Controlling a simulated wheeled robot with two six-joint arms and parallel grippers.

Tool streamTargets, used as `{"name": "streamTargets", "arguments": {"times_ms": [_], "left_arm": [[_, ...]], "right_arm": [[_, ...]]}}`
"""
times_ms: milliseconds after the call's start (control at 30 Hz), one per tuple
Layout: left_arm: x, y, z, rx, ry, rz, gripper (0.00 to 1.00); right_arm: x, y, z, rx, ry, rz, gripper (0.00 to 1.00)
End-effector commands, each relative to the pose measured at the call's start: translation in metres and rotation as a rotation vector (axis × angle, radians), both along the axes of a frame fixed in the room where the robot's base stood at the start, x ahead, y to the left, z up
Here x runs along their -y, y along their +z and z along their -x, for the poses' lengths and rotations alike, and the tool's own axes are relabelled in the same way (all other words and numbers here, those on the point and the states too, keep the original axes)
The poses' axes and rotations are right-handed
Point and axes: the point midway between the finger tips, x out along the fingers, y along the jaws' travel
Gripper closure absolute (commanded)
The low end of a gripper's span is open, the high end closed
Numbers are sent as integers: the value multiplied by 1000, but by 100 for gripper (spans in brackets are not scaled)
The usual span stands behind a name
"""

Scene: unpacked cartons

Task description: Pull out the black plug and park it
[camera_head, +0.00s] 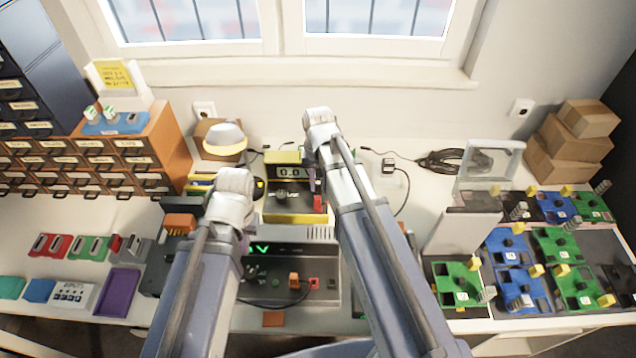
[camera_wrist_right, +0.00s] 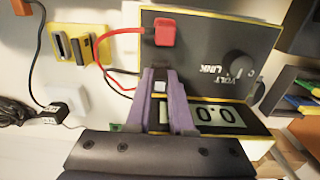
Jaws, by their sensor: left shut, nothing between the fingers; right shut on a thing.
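The yellow-framed volt meter (camera_head: 287,172) stands at the bench's middle; its display reads 0.0. It also shows, turned round, in the right wrist view (camera_wrist_right: 222,45). A red plug (camera_wrist_right: 163,32) with a red lead sits in its face. My right gripper (camera_wrist_right: 160,85) is shut on the small black plug (camera_wrist_right: 159,86) at the meter's face; a dark lead runs off left. Whether the plug is still seated is hidden by the fingers. In the head view this gripper (camera_head: 314,182) is at the meter's right side. My left gripper (camera_head: 243,238) is shut and empty; its fingers are mostly hidden.
A yellow-edged holder (camera_wrist_right: 72,45) with slots stands beside the meter, near a white block (camera_wrist_right: 68,103) and a black adapter (camera_wrist_right: 54,112). A grey console (camera_head: 325,262) lies in front. Circuit boards (camera_head: 552,243) fill the right; drawers (camera_head: 160,150) stand left.

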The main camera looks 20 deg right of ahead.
Motion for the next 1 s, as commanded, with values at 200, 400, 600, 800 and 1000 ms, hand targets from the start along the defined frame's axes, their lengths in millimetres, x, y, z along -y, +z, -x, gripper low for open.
{"name": "streamTargets", "arguments": {"times_ms": [200, 400, 600, 800, 1000], "left_arm": [[0, 0, 0, 0, 0, 0, 100], [0, 0, 0, 0, 0, 0, 100], [0, 0, 0, 0, 0, 0, 100], [0, 5, 0, 0, 0, 0, 100], [0, 22, 0, 0, 0, 0, 100]], "right_arm": [[0, 0, 0, 0, 0, 0, 67], [0, 0, 0, 0, 0, 0, 44], [0, 0, 0, 0, 0, 0, 44], [0, 5, 0, 0, 0, 0, 44], [0, 22, 0, 0, 0, 0, 44]]}}
